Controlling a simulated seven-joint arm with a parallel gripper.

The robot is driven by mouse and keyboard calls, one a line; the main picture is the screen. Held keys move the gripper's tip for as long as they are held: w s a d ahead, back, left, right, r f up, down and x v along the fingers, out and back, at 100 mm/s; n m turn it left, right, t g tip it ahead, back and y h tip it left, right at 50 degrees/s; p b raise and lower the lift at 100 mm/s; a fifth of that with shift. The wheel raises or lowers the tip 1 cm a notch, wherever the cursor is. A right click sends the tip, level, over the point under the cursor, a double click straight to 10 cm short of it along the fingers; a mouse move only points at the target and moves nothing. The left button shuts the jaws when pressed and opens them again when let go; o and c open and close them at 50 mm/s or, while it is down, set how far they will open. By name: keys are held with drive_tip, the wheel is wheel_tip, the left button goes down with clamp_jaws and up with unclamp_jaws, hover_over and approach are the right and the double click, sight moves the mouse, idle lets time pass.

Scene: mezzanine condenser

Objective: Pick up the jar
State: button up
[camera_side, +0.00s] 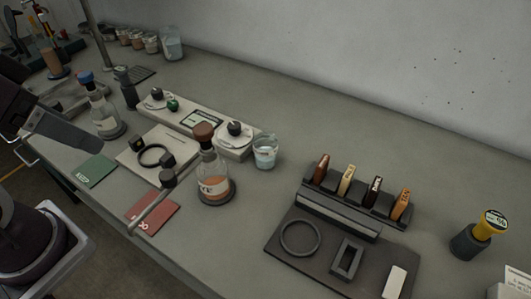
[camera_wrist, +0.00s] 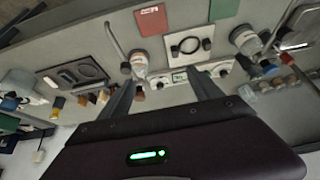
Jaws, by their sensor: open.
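Several small glass jars with coloured contents (camera_side: 138,40) stand in a row against the wall at the back left. A larger clear jar with pale blue contents (camera_side: 172,45) stands at the right end of that row. I cannot tell which one the task means. Some of these jars show small at the right of the wrist view (camera_wrist: 287,83). My gripper (camera_wrist: 163,77) shows in the wrist view with its two dark fingers apart and nothing between them. In the side view my dark arm enters from the left edge, and its fingertips are hard to make out.
A brown-stoppered flask (camera_side: 213,185), a blue-stoppered flask (camera_side: 103,118) and a beaker (camera_side: 265,153) stand around a pale control panel (camera_side: 182,117).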

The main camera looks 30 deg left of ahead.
wheel_tip(320, 180, up, 5)
drive_tip(key=w+d+r+n+g+h, duration=0.1)
drive_tip(key=w+d+n+g+h, duration=0.2)
drive_tip(key=w+d+n+h, duration=0.55)
drive_tip(key=w+d+f+n+t+h, duration=0.15)
drive_tip(key=w+n+h, duration=0.25)
drive_tip(key=w+n, duration=1.2)
drive_tip(key=shift+m+t, duration=0.45)
drive_tip(key=shift+m, duration=0.5)
drive_tip(key=w+f, duration=0.1)
drive_tip(key=f, duration=0.6)
drive_tip(key=w+f, duration=0.1)
drive_tip(key=f, duration=0.7)
drive_tip(key=w+f, duration=0.1)
drive_tip(key=f, duration=0.7)
drive_tip(key=shift+w+d+f, duration=0.1)
drive_tip(key=shift+w+d, duration=0.1)
drive_tip(key=shift+d, duration=0.2)
hover_over(277, 163)
wheel_tip(277, 163, down, 3)
drive_tip(key=shift+a, duration=0.1)
drive_tip(key=c, duration=1.5)
